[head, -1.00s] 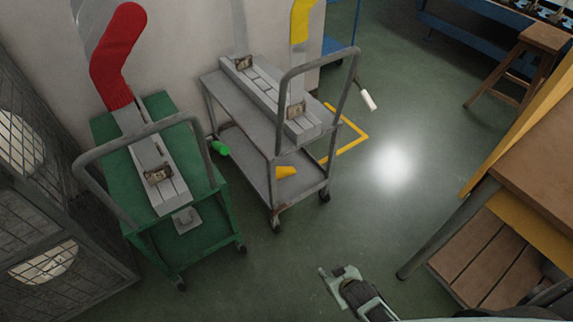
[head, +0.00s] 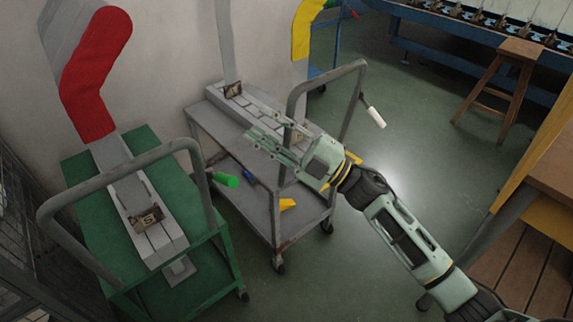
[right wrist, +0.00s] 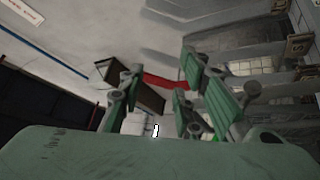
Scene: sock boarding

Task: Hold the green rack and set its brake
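The green rack (head: 85,220) stands at the left in the head view. It is a green wheeled cart with grey tube handles, and a red sock (head: 92,75) on a board stands on it. A short lever with a green grip (head: 225,180) sticks out at its right side; its joint to the rack is hard to see. My right gripper (head: 265,130) is open and empty, in front of the grey cart and to the right of the green rack. Its spread fingers also show in the right wrist view (right wrist: 160,90). My left gripper is not in view.
A grey cart (head: 208,128) with a yellow sock (head: 301,35) and a white-gripped lever (head: 376,117) stands right of the green rack. A wire cage is at the left edge. A wooden stool (head: 519,48) and a bench (head: 535,180) are at the right. Floor between is clear.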

